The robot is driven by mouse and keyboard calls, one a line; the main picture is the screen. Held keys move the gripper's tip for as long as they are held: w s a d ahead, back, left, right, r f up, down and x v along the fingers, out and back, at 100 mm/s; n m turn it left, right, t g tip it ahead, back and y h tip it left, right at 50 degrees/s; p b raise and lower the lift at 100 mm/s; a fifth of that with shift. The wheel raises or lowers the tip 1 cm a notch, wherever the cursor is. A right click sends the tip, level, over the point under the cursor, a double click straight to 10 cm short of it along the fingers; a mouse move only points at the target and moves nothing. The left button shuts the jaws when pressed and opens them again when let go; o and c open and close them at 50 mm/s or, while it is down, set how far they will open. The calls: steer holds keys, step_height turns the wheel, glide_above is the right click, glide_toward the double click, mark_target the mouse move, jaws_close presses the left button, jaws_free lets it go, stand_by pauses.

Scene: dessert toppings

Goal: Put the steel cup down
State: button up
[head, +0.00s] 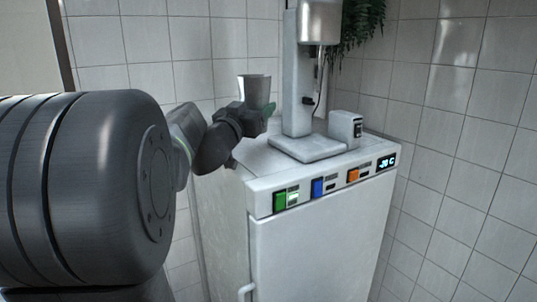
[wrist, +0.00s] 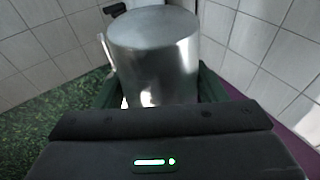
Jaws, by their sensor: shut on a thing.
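The steel cup (head: 254,90) is upright in my gripper (head: 256,112), at the left of the mixer. In the wrist view the cup (wrist: 155,60) fills the upper middle, wider at its rim, between the green fingers of my gripper (wrist: 155,92). The fingers are shut on its sides. The cup shows above the back left part of the white cabinet's top (head: 262,158). My gripper and wrist hide what lies directly below the cup, and I cannot tell how high it is.
A mixer with a white stand (head: 298,80) and a steel head (head: 320,22) stands on the cabinet, right of the cup. A small white box (head: 345,130) is beside its base. Coloured switches (head: 318,187) line the cabinet's front. A plant (head: 362,22) hangs behind. Tiled walls enclose the corner.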

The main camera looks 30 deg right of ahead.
steer(key=f, duration=0.5)
steer(key=shift+a+f+b, duration=0.2)
steer(key=shift+b, duration=0.2)
steer(key=shift+s+d+f, duration=0.1)
steer(key=shift+f, duration=1.95)
steer(key=shift+f+b, duration=0.2)
steer(key=shift+b, duration=0.1)
steer(key=o, duration=1.3)
steer(key=shift+r, duration=0.25)
steer(key=b+v, duration=0.2)
steer(key=v, duration=1)
steer(key=shift+f+b, duration=0.15)
steer(key=shift+b, duration=0.2)
